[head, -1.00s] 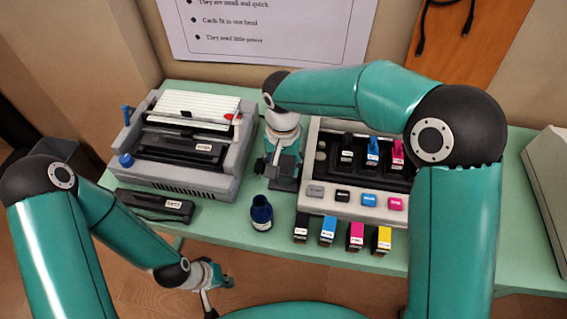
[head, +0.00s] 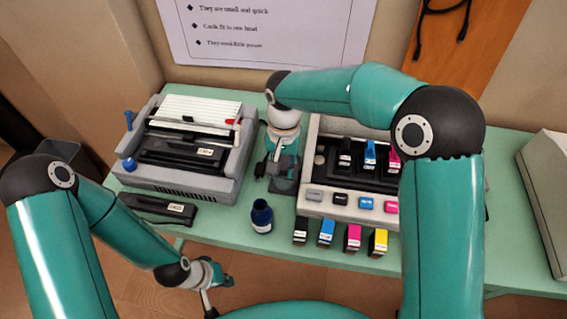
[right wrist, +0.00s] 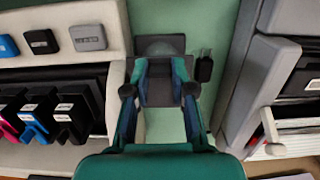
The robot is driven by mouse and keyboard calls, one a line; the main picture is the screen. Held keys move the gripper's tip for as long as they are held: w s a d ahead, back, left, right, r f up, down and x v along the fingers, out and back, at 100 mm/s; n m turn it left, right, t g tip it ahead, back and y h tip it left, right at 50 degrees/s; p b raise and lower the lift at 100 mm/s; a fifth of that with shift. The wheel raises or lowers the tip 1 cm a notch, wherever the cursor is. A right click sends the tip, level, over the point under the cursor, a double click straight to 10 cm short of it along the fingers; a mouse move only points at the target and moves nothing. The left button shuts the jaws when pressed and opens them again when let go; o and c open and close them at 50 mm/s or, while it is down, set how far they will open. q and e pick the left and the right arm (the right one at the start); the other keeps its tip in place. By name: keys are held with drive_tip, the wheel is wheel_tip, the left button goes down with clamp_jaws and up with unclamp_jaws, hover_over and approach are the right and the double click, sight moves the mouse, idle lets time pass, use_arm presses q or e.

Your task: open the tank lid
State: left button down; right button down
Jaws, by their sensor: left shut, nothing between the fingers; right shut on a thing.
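A small dark grey tank (head: 284,187) stands on the green table between two machines. My right gripper (head: 277,165) is over it, pointing down. In the right wrist view my right gripper (right wrist: 159,80) is shut on a dark grey piece that looks like the tank lid (right wrist: 158,95). The tank (right wrist: 176,42) shows just past it, with a rounded grey patch on top. How far the lid is tilted is hard to tell. My left gripper (head: 212,284) is shut and empty, low in front of the table, away from the tank.
A grey printer (head: 180,180) stands left of the tank and an ink cartridge machine (head: 320,202) right. A dark blue bottle (head: 262,217) stands in front. Several cartridges (head: 352,237) line the front edge. A small black piece (right wrist: 204,67) is beside the tank.

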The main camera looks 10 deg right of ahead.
sight(283, 169)
drive_tip(key=r+g+p, duration=0.1)
drive_tip(key=p, duration=0.2)
drive_tip(key=w+r+g+p, duration=0.1)
drive_tip(key=p, duration=0.1)
drive_tip(key=shift+w+d+r+g+y+p, duration=0.1)
drive_tip(key=shift+d+r+g+y+p, duration=0.1)
drive_tip(key=shift+g+y+p, duration=0.15)
drive_tip(key=shift+w+d+g+y+p, duration=0.1)
drive_tip(key=shift+w+g+y+p, duration=0.25)
drive_tip(key=shift+g+p, duration=0.45)
drive_tip(key=shift+w+d+r+g, duration=0.15)
drive_tip(key=shift+w+r+g, duration=0.15)
drive_tip(key=shift+w+g, duration=0.25)
drive_tip(key=shift+s, duration=0.1)
